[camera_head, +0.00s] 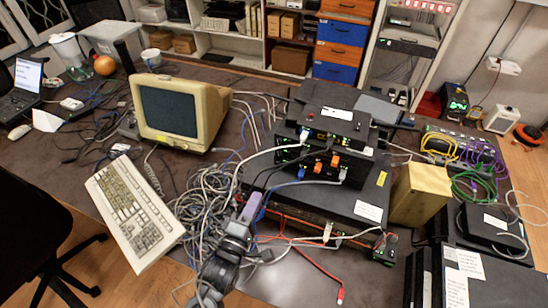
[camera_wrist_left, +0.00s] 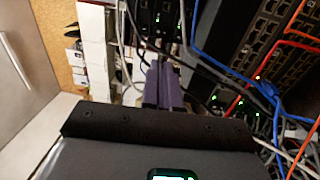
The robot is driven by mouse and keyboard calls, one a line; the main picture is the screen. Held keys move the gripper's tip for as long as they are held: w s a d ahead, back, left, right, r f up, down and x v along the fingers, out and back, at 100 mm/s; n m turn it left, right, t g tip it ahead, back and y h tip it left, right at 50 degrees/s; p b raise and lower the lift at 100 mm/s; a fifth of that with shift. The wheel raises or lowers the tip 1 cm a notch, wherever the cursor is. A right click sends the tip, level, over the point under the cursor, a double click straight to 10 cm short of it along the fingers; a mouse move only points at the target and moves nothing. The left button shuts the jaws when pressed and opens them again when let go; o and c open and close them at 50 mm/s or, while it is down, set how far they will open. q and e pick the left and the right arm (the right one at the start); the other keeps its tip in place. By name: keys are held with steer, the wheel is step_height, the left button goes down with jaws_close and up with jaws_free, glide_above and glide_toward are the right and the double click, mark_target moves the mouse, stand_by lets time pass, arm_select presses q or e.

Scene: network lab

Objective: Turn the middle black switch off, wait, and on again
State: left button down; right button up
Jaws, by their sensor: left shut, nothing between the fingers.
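A stack of black network switches stands right of centre in the head view. The middle black switch (camera_head: 322,162) has lit green lights, orange plugs and white and blue cables in its front. A smaller black box (camera_head: 335,122) sits above it and a wider black unit (camera_head: 340,205) below. My left gripper (camera_head: 261,192), with purple fingers, is shut and empty at the left front of the stack, among cables. In the left wrist view its fingers (camera_wrist_left: 163,86) lie together, pointing toward dark ported panels; whether they touch anything cannot be told. My right gripper is not in view.
A tangle of grey cables (camera_head: 205,205) lies left of the stack, near a keyboard (camera_head: 136,212) and a CRT monitor (camera_head: 180,112). A yellowish box (camera_head: 420,193) stands right of the stack. A red cable (camera_head: 322,272) crosses the table front.

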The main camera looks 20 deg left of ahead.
arm_select(q)
steer(key=shift+r, duration=0.1)
stand_by(0.3)
steer(key=b, duration=0.1)
glide_toward(278, 152)
steer(key=w, duration=0.6)
steer(key=shift+w+d+r, duration=0.15)
steer(key=shift+w+r, duration=0.1)
steer(key=shift+w, duration=0.1)
